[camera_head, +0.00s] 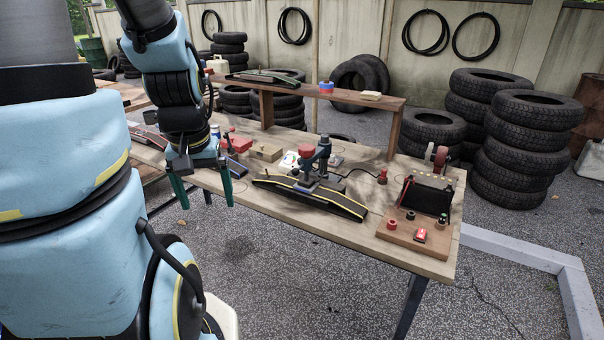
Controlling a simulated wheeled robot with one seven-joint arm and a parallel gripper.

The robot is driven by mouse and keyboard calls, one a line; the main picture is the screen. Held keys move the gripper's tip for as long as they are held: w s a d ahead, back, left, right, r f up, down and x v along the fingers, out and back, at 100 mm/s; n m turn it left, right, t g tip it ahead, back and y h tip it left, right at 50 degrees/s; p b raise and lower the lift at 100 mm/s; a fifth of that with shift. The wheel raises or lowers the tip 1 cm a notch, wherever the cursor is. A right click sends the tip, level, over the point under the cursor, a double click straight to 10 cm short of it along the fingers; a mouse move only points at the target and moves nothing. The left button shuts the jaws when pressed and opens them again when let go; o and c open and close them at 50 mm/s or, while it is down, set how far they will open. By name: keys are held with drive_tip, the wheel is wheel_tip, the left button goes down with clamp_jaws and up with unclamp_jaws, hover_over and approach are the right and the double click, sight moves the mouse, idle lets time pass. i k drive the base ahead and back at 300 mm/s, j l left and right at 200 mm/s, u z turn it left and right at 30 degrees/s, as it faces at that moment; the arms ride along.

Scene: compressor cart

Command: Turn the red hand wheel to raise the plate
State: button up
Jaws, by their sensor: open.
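The red hand wheel (306,151) sits on top of a small dark press-like device (310,170) in the middle of the workbench. The device stands on or against a black ramp with yellow edges (311,195). A small pale plate-like part (308,188) shows low on the device; I cannot tell for sure that it is the plate. My gripper (202,192) hangs fingers down over the bench's front left edge, left of the wheel and apart from it. Its two green fingers are spread wide, with nothing between them.
The wooden workbench (338,228) has a raised shelf (350,97) behind. A black box on a wooden board (428,195) stands at the right end. A wooden block (265,151) and a red box (237,143) lie left of the wheel. Stacked tyres (525,150) stand behind right.

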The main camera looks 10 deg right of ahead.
sight(307, 150)
drive_tip(key=i+j+u, duration=0.15)
drive_tip(key=i+u, duration=0.2)
drive_tip(key=u, duration=0.15)
drive_tip(key=i+u, duration=0.45)
drive_tip(key=k+j, duration=0.05)
drive_tip(key=k, duration=0.05)
